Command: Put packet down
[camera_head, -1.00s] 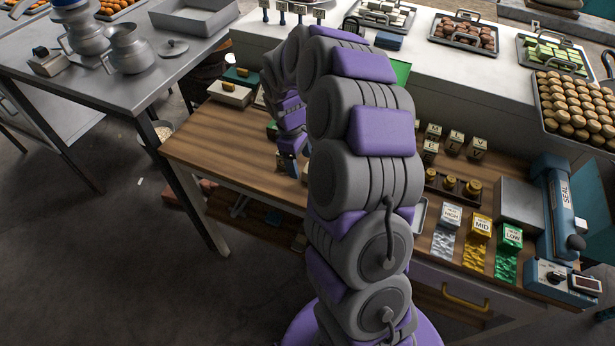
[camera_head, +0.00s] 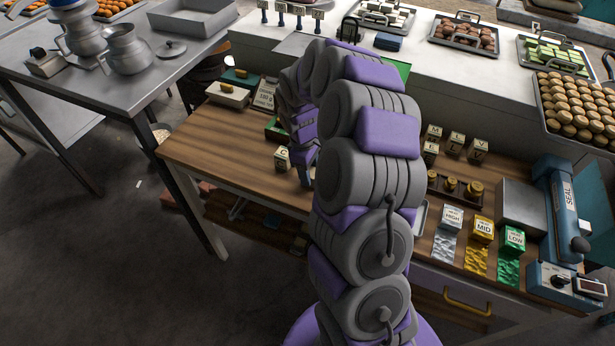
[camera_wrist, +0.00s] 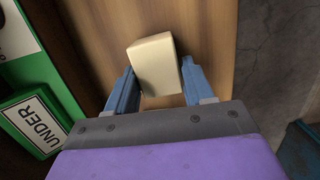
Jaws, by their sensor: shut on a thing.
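In the wrist view, a plain cream packet (camera_wrist: 155,65) shaped like a small block sits between the two blue fingers of my gripper (camera_wrist: 160,85). The gripper is shut on it, over the wooden bench top. In the head view, my gripper (camera_head: 305,178) is low over the front of the bench and mostly hidden by my arm. A small cream lettered block (camera_head: 282,158) shows just left of it on the picture. I cannot tell whether this is the held packet, or whether the held packet touches the wood.
A green tray (camera_wrist: 52,75) and an UNDER sign (camera_wrist: 38,122) lie left of the gripper in the wrist view. The wooden bench (camera_head: 215,140) is clear at its left front. Several lettered cubes (camera_head: 478,148) and a blue sealer (camera_head: 562,215) stand to the right.

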